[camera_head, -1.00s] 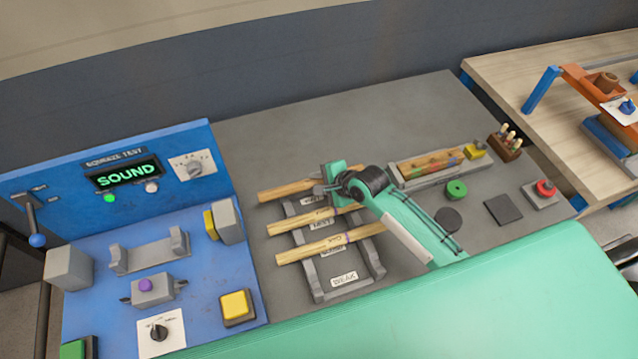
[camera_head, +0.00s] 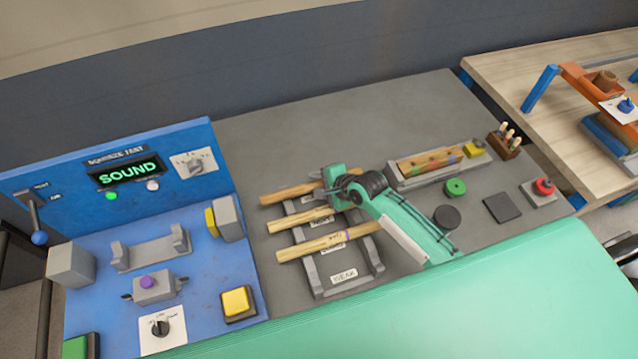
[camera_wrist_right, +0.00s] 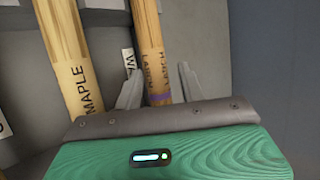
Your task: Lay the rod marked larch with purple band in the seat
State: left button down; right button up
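The larch rod (camera_wrist_right: 152,50) with a purple band shows in the right wrist view. It appears to be the rearmost of three rods on the grey rack (camera_head: 376,268), where the larch rod (camera_head: 288,193) is partly hidden by my gripper in the head view. My right gripper (camera_wrist_right: 158,88) is open, with one finger on each side of the larch rod near its band; gaps show on both sides. It also shows over the rack in the head view (camera_head: 330,190). A grey two-ended cradle (camera_head: 150,252), apparently the seat, stands empty on the blue panel. My left gripper is out of view.
The maple rod (camera_wrist_right: 72,60) lies close beside the larch rod. A front rod (camera_head: 318,245) lies nearest me on the rack. The blue test stand (camera_head: 205,275) has a grey block (camera_head: 229,222), a yellow button (camera_head: 237,303) and a screen reading SOUND (camera_head: 128,173). A tray of rods (camera_head: 400,180) stands right.

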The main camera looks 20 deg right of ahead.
jog(key=shift+o, duration=0.6)
jog(key=shift+s+f, duration=0.4)
jog(key=shift+f, duration=0.25)
jog(key=shift+r, duration=0.6)
jog(key=v, duration=0.4)
jog(key=b+v, duration=0.1)
jog(key=v, duration=0.3)
jog(key=b+v, duration=0.1)
jog(key=v, duration=0.3)
jog(key=shift+w+r, duration=0.35)
